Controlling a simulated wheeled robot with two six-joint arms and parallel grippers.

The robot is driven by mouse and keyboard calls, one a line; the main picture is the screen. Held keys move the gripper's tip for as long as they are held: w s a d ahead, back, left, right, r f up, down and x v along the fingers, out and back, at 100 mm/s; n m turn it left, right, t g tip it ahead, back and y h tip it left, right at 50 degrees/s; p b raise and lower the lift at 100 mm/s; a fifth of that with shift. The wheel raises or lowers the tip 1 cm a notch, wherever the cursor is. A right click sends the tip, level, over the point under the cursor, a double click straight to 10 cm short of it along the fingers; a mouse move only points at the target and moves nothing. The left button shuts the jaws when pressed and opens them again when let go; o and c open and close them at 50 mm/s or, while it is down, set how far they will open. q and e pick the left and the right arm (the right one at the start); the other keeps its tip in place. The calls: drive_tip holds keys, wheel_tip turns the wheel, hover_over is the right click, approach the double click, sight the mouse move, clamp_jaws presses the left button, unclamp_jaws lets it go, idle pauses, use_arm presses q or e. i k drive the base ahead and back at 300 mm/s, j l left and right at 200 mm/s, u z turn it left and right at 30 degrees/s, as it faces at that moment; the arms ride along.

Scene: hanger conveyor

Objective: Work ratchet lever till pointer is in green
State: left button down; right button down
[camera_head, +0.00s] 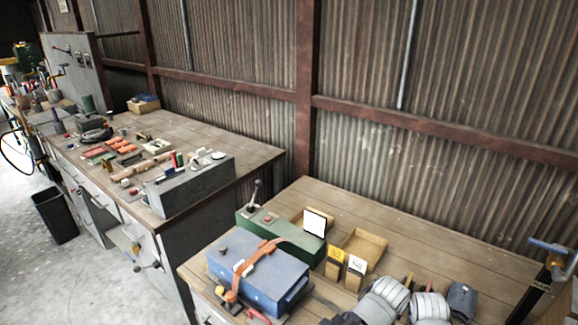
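A blue case (262,284) sits on the near bench with an orange strap (262,252) over its lid. A small pale metal piece (240,267) lies by the strap; it is too small to tell whether it is a ratchet. Behind the case is a green box (285,236) with an upright lever (255,194) at its left end and a small red part on top. I can make out no pointer or green zone.
An open wooden tray (364,244) and yellow and white tags (336,255) stand right of the green box. A blue-handled vise-like tool (553,248) is at the right edge. The bench's back right is clear.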

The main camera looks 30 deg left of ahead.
sight(255, 193)
drive_tip(key=u, duration=1.25)
drive_tip(key=j+z, duration=0.1)
drive_tip(key=z, duration=0.35)
drive_tip(key=i+j+z, duration=0.1)
drive_tip(key=z, duration=0.4)
drive_tip(key=j+z, duration=0.1)
drive_tip(key=z, duration=0.35)
drive_tip(key=j+z, duration=0.25)
drive_tip(key=j, duration=0.15)
drive_tip(key=k+j+z, duration=0.1)
drive_tip(key=j+z, duration=0.15)
drive_tip(key=j, duration=0.15)
drive_tip(key=k+j+z, duration=0.1)
drive_tip(key=j+z, duration=0.15)
drive_tip(key=j, duration=0.2)
drive_tip(key=k+j+z, duration=0.25)
drive_tip(key=k+j, duration=0.1)
drive_tip(key=j, duration=0.35)
drive_tip(key=k+j, duration=0.15)
drive_tip(key=j, duration=0.25)
drive_tip(key=k+j, duration=0.1)
drive_tip(key=j, duration=0.35)
drive_tip(key=z, duration=0.05)
